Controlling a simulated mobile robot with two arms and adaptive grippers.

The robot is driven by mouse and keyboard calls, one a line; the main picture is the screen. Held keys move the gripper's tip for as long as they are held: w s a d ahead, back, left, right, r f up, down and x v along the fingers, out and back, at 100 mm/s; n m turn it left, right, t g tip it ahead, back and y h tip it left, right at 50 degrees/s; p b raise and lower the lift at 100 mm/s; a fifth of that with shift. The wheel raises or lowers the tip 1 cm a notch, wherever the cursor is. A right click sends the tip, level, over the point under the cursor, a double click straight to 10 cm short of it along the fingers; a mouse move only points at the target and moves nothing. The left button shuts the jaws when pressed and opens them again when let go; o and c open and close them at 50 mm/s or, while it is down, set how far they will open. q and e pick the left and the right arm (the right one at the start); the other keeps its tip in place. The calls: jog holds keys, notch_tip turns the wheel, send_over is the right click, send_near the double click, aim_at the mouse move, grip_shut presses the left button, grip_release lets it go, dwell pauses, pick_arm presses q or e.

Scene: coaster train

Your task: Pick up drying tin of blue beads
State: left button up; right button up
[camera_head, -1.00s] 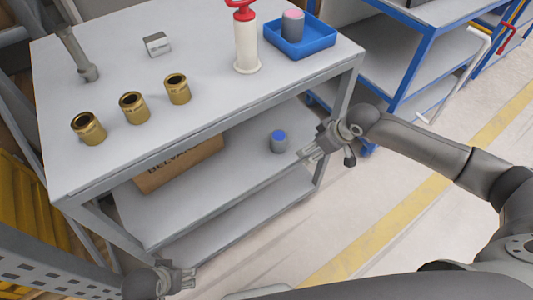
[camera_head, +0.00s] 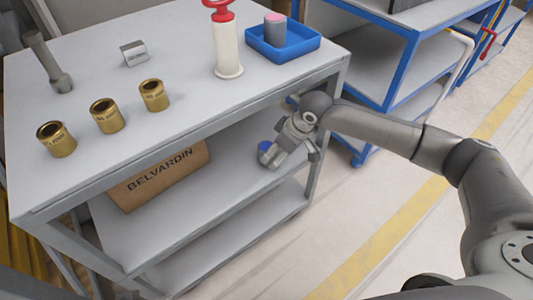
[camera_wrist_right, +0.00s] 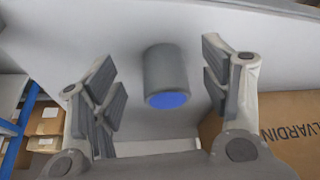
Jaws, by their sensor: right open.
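The tin of blue beads (camera_head: 264,149) is a small grey cylinder with a blue top. It stands on the middle shelf of the grey table, partly hidden behind my right gripper (camera_head: 274,160). In the right wrist view, the tin (camera_wrist_right: 165,70) lies between the two spread fingers of my right gripper (camera_wrist_right: 160,78), with clear gaps on both sides. The gripper is open and empty. My left gripper is out of view.
A cardboard box (camera_head: 155,180) sits left of the tin on the shelf. The tabletop (camera_head: 185,60) above bears several brass cups, a red-handled white pump (camera_head: 227,50) and a blue tray (camera_head: 300,47) with a pink-topped grey tin (camera_head: 275,30).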

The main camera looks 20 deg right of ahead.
aim_at(266, 146)
jog(key=w+a, duration=0.1)
jog(key=w+a+f+b, duration=0.1)
jog(key=w+a, duration=0.1)
jog(key=shift+w+f, duration=0.1)
jog(key=shift+w, duration=0.2)
jog(key=shift+c, duration=0.3)
jog(key=c, duration=1)
jog(key=shift+c, duration=0.5)
